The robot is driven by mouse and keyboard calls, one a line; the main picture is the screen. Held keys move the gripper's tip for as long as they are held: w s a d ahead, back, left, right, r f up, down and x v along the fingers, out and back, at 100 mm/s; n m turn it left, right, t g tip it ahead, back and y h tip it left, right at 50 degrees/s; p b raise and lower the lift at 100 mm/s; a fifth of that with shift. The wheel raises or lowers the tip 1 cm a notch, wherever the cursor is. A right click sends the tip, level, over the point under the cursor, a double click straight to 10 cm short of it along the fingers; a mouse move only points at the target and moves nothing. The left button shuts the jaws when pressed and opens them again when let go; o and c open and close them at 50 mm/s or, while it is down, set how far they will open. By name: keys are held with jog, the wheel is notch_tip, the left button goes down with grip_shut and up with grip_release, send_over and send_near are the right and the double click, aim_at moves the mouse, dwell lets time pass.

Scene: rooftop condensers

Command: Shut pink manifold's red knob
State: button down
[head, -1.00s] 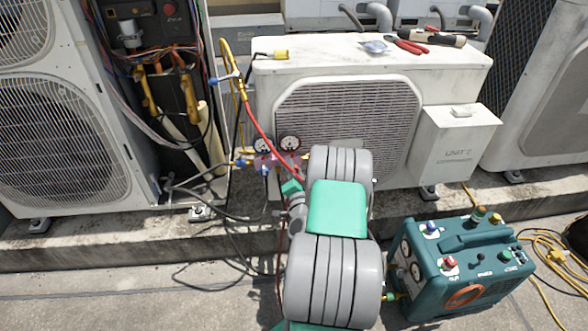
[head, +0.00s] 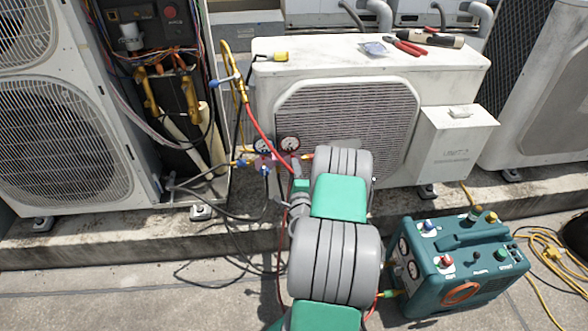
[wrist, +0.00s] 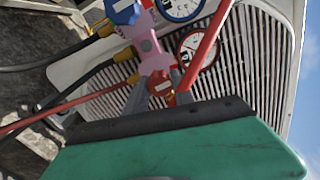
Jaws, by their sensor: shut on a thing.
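The pink manifold (head: 276,162) hangs in front of the middle condenser, with two round gauges above it. In the wrist view the pink manifold (wrist: 150,45) carries a blue knob (wrist: 122,10) at its top and a red knob (wrist: 162,97) at its lower end. My gripper (wrist: 162,92) is at the red knob, with one grey finger on each side, shut on it. My palm hides part of the fingers and knob from below. In the head view my arm covers the red knob and the gripper.
A red hose (head: 265,138) runs down past the manifold, close to my gripper in the wrist view. The middle condenser (head: 300,65) stands right behind. A teal recovery machine (head: 465,260) stands right of my arm. Black hoses lie on the ground at left.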

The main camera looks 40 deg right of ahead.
jog(key=shift+m, duration=0.4)
jog(key=c, duration=1.1)
grip_release()
jog(key=shift+o, duration=0.2)
jog(key=b+v, duration=0.1)
jog(key=v, duration=0.6)
jog(key=shift+s+a, duration=0.25)
jog(key=shift+s, duration=0.05)
